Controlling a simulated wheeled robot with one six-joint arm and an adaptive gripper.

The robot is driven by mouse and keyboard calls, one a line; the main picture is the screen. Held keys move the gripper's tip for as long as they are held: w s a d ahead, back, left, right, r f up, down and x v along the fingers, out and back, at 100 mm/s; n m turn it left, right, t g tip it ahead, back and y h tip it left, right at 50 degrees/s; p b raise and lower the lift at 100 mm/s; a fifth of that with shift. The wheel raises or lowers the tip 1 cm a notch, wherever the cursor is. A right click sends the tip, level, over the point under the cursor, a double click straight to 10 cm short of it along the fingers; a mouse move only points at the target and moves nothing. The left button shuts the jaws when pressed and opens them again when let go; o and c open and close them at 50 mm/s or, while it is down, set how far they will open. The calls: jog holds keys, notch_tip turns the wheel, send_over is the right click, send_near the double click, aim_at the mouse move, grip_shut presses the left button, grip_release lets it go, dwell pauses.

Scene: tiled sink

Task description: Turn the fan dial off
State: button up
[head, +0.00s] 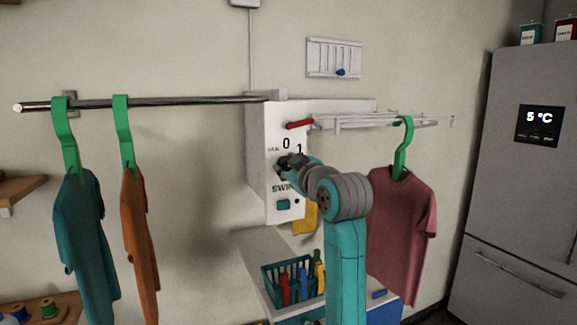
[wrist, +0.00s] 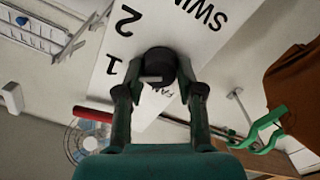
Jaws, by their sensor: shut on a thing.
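The fan dial is a round black knob (wrist: 158,65) with a pale mark on it, seen in the wrist view on a white control panel (head: 257,150). Printed 1 and 2 show beside the knob in the wrist view, and partly covered letters lie near it. In the head view a 0 and a 1 show above my gripper (head: 288,166), which hides most of the dial. My gripper (wrist: 158,82) is shut on the knob, one finger on each side. I cannot tell for sure which number the pale mark points at.
A red lever (head: 299,124) sits above the dial and a teal button (head: 283,204) below it. A rail (head: 180,101) with hanging shirts is at left, and a maroon shirt (head: 400,220) hangs at right. A bottle basket (head: 292,282) stands below.

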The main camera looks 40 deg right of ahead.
jog(key=n, duration=0.5)
jog(key=shift+a+f+n, duration=0.1)
jog(key=shift+n, duration=0.3)
jog(key=n, duration=0.5)
jog(key=shift+f+n, duration=0.1)
jog(key=shift+n, duration=0.2)
jog(key=o, duration=1.2)
jog(key=shift+c, duration=0.2)
jog(key=v, duration=1.2)
